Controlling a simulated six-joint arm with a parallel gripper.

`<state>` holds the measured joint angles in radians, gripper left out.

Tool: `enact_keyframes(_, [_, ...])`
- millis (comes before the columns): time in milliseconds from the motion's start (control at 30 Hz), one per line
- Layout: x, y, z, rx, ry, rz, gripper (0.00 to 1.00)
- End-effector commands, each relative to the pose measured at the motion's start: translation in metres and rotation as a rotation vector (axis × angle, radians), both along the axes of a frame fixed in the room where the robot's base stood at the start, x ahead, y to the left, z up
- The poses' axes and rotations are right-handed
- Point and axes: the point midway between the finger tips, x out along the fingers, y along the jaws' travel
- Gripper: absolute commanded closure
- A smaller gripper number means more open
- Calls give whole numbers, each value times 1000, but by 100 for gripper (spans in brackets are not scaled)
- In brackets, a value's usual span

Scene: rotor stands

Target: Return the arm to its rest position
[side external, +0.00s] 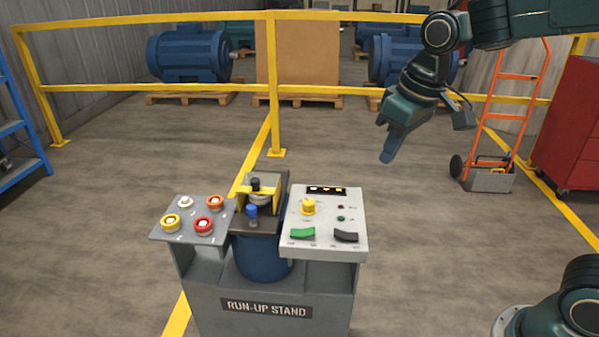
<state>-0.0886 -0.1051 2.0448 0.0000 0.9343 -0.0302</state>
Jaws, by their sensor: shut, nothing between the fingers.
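My gripper (388,142) hangs at the upper right of the side external view, pointing down. It is shut and empty, in the air to the right of and above the run-up stand, touching nothing. The grey run-up stand (275,300) stands at the lower middle. Its left panel has several round buttons in white, orange, yellow and red. Its right control box (328,218) has a yellow knob (308,207), a green switch (302,234) and a black switch (345,237). Between them sits a dark unit (262,215) with a yellow bracket and a blue knob.
A yellow railing (160,88) crosses behind the stand, with blue motors (188,56) on pallets beyond it. An orange hand truck (492,130) and a red cabinet (573,125) stand at the right. A blue rack (22,130) is at the left. The floor around the stand is clear.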

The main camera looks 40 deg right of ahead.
Motion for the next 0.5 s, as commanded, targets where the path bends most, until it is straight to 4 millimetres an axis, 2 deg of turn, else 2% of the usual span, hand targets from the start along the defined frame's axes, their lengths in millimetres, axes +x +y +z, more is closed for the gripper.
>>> enact_keyframes(200, [-46, -11, 12, 7, -59, -31, 100])
enact_keyframes(500, [-105, -22, 13, 14, -137, -70, 100])
